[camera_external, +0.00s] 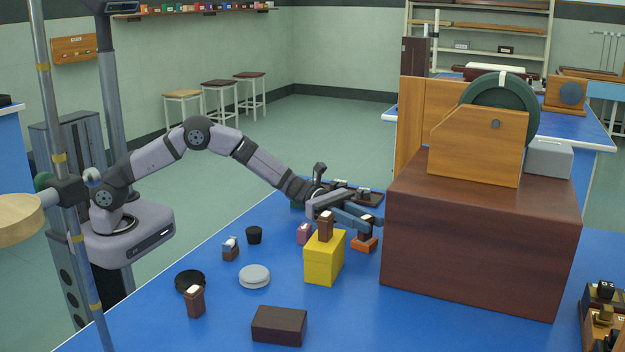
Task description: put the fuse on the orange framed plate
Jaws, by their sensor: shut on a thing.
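My gripper (366,223) is at the far side of the blue bench, beyond the yellow box, with its blue-grey fingers pointing right and down. It is shut on a small dark brown piece (365,232), which seems to be the fuse; the fingers hide part of it. Just below is a small orange-edged piece (366,246), likely the orange framed plate, mostly covered by the held piece. I cannot tell whether the two touch.
A yellow box (324,262) with a brown block (325,228) on it stands in front of my gripper. A large brown cabinet (480,240) rises close on the right.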

